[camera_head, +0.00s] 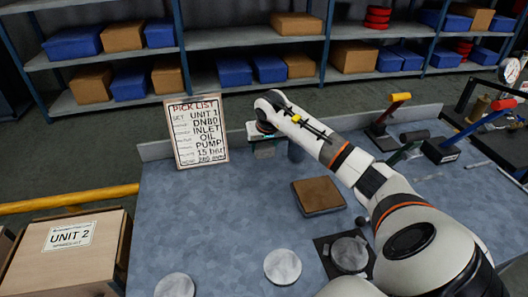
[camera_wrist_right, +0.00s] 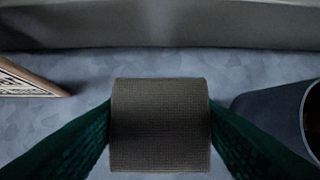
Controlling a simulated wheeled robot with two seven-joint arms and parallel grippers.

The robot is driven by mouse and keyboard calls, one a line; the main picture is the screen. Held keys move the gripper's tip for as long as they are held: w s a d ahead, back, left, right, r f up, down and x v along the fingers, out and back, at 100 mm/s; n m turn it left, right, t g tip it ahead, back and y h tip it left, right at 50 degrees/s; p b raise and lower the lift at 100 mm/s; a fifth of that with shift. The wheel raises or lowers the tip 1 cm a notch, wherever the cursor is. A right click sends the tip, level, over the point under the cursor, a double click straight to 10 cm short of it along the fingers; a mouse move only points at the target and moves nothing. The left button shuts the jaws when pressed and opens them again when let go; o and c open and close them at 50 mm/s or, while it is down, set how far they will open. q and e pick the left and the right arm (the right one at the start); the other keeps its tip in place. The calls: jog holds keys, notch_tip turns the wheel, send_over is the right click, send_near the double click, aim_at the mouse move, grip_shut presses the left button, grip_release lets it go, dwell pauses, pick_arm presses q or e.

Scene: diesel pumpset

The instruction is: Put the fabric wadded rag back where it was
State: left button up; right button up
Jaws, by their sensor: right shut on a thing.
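The fabric wadded rag (camera_wrist_right: 160,125) is a grey-brown woven block in the right wrist view. My right gripper (camera_wrist_right: 160,135) is shut on it, with one dark green finger on each side. In the head view my right gripper (camera_head: 264,148) is at the back of the grey-blue bench, just right of the pick list board, and the rag is small and hard to make out there. I cannot tell whether the rag touches the bench. My left gripper is not in view.
A dark round container (camera_wrist_right: 285,105) stands close right of the rag; the pick list board (camera_head: 198,133) stands left. A brown-topped square pad (camera_head: 318,195) and pale discs (camera_head: 282,266) lie nearer. The bench's left part (camera_head: 190,215) is clear. A low back wall (camera_wrist_right: 160,28) runs behind.

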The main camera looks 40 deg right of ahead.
aim_at(264, 152)
jog(key=shift+f, duration=1.55)
jog(key=o, duration=1)
jog(key=shift+f, duration=0.15)
jog(key=shift+c, duration=0.2)
jog(key=shift+r, duration=0.35)
jog(key=v, duration=1.1)
jog(key=shift+s+r, duration=0.2)
jog(key=shift+r, duration=0.15)
